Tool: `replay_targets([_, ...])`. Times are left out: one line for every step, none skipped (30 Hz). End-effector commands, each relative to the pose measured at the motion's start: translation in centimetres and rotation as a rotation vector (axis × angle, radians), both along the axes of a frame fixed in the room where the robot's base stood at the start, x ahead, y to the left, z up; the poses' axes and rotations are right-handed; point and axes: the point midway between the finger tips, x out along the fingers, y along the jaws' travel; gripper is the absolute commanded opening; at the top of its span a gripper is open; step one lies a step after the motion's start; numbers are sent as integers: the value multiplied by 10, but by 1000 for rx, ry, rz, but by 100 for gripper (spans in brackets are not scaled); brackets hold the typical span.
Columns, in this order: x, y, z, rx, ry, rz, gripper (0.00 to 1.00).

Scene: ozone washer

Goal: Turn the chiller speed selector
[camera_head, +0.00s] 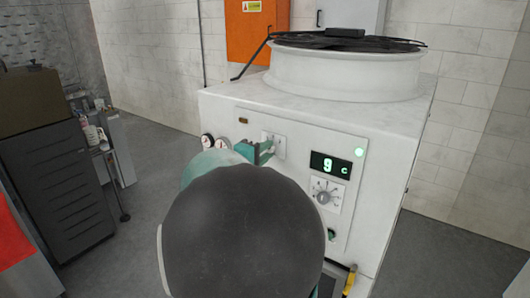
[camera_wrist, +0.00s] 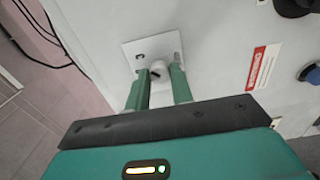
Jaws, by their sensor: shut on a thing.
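The chiller (camera_head: 235,108) is a large white cabinet with a round fan housing on top. My gripper (camera_head: 266,150) is at a small light plate (camera_head: 279,145) on the upper left of its front panel. In the wrist view, the same plate (camera_wrist: 133,49) carries a white selector knob (camera_wrist: 158,67) with a dark mark. The two green fingers of my gripper (camera_wrist: 158,80) are shut on this knob, one on each side. My arm hides part of the chiller front in the head view.
Right of the plate are a green digital display (camera_head: 331,165) and a dial (camera_head: 326,192). An orange box (camera_head: 255,35) hangs behind. A dark cabinet (camera_head: 50,165) stands left, with open floor between.

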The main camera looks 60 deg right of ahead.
Motion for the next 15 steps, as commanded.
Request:
replay_targets([0, 1, -1, 2, -1, 1, 0])
replay_targets([0, 1, -1, 2, -1, 1, 0])
replay_targets([0, 1, -1, 2, -1, 1, 0])
replay_targets([0, 1, -1, 2, -1, 1, 0])
replay_targets([0, 1, -1, 2, -1, 1, 0])
replay_targets([0, 1, -1, 2, -1, 1, 0])
replay_targets([0, 1, -1, 2, -1, 1, 0])
replay_targets([0, 1, -1, 2, -1, 1, 0])
replay_targets([0, 1, -1, 2, -1, 1, 25])
replay_targets([0, 1, -1, 2, -1, 1, 31])
replay_targets([0, 1, -1, 2, 0, 1, 36])
replay_targets([0, 1, -1, 2, 0, 1, 44])
replay_targets([0, 1, -1, 2, 0, 1, 45])
replay_targets([0, 1, -1, 1, 0, 1, 45])
replay_targets([0, 0, 0, 1, 0, 1, 45])
